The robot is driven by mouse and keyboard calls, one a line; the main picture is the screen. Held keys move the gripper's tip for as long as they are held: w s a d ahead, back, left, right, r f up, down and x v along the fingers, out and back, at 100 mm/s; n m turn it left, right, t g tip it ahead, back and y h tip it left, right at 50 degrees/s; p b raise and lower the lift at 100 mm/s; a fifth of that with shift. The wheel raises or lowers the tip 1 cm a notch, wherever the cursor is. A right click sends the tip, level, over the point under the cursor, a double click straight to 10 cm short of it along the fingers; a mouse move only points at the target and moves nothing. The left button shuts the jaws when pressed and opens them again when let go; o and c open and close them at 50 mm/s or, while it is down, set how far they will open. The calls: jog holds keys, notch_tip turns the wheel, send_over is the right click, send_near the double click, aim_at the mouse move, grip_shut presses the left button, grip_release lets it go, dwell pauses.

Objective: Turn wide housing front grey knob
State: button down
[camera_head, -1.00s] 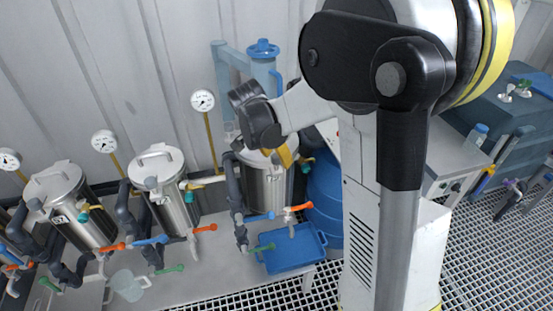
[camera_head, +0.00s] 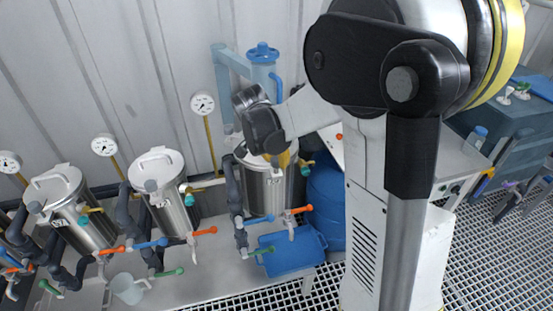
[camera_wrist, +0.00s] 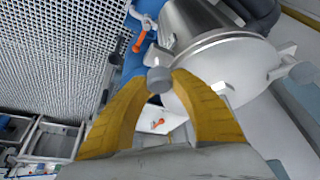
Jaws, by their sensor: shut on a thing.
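The wide steel housing (camera_head: 264,187) stands upright on the bench under my arm in the head view. In the wrist view its steel body and pale lid (camera_wrist: 235,70) fill the upper right. The front grey knob (camera_wrist: 159,79) is a short round grey piece at the lid's rim. My gripper (camera_wrist: 171,76) has its yellow fingertips closed on either side of this knob. In the head view my gripper (camera_head: 285,157) is at the right side of the housing's top, and the knob itself is hidden there.
Similar steel vessels (camera_head: 165,200) with gauges stand to the left. Dark pipes and coloured valve handles (camera_head: 205,231) project in front. A blue tray (camera_head: 290,254) lies below the housing, a blue barrel (camera_head: 326,205) stands to its right, and a blue pipe (camera_head: 263,75) rises behind.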

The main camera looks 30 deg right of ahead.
jog(key=n+t+y, duration=0.1)
jog(key=n, duration=0.3)
jog(key=shift+p, duration=0.4)
jog(key=n+t+y, duration=0.1)
jog(key=n, duration=0.3)
jog(key=shift+n, duration=0.4)
jog(key=n+y, duration=0.1)
jog(key=n, duration=0.2)
jog(key=shift+n+t+y+p, duration=0.3)
jog(key=shift+t+y, duration=0.1)
jog(key=n+y, duration=0.1)
jog(key=n, duration=0.3)
jog(key=shift+y, duration=0.3)
jog(key=shift+a+n, duration=0.1)
jog(key=shift+n, duration=0.2)
jog(key=c, duration=1.1)
grip_release()
jog(key=shift+o, duration=0.2)
